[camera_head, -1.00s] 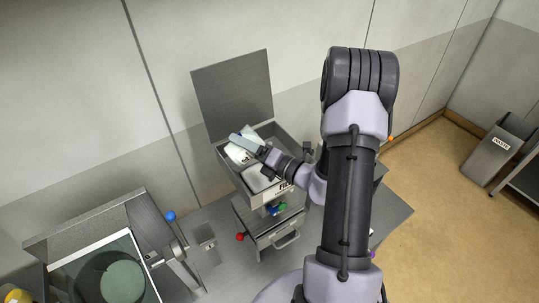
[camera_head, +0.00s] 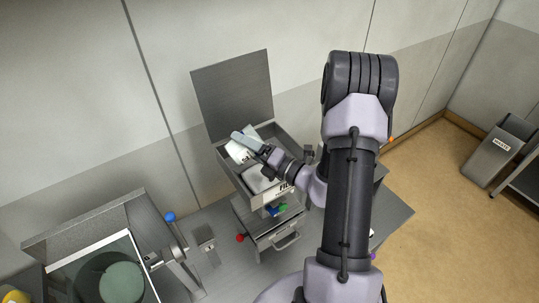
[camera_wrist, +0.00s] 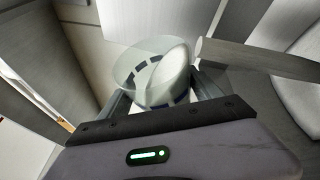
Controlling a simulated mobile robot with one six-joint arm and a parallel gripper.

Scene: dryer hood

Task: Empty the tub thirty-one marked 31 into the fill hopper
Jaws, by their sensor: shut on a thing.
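My gripper (camera_head: 267,154) is shut on a pale, see-through tub (camera_wrist: 155,72) with a dark dashed band, and white matter shows inside it. In the head view the tub (camera_head: 247,140) is over the open fill hopper (camera_head: 229,178) and looks tilted, mouth toward the left; the gripper hides part of it. No number can be read on it. The hopper is a grey box with its lid (camera_head: 232,95) raised at the back and a partly hidden FILL label (camera_head: 286,190) on its front. Something white lies inside the hopper.
A small grey container (camera_head: 206,243) stands left of the hopper. A hood with a glass window (camera_head: 85,265) is at lower left, with a blue knob (camera_head: 170,217) beside it. A red knob (camera_head: 240,238) is below the hopper. A WASTE bin (camera_head: 490,158) stands far right.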

